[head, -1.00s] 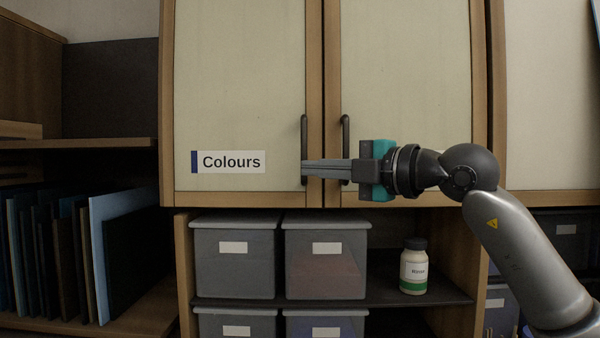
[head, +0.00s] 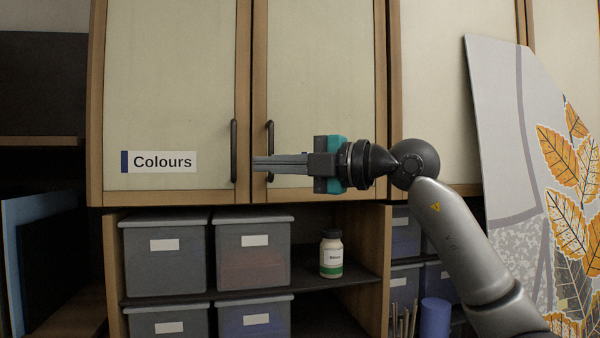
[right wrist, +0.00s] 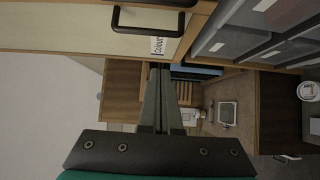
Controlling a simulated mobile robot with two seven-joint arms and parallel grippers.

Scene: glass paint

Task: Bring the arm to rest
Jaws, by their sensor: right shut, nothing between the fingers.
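My right gripper (head: 256,163) is shut and empty, pointing left in front of the right door of the Colours cupboard (head: 180,90) in the head view. Its fingertips show just left of the right door's dark handle (head: 270,140); whether they touch anything cannot be told. In the right wrist view the shut fingers (right wrist: 160,75) point away from the camera, with a cupboard handle (right wrist: 148,28) above them. Both cupboard doors look closed. My left gripper is not in view.
Below the cupboard, lidded grey boxes (head: 165,258) and a white bottle with a dark cap (head: 331,258) stand on open shelves. A large panel painted with orange leaves (head: 500,120) leans at the right. Blue sheets (head: 40,220) stand at the left.

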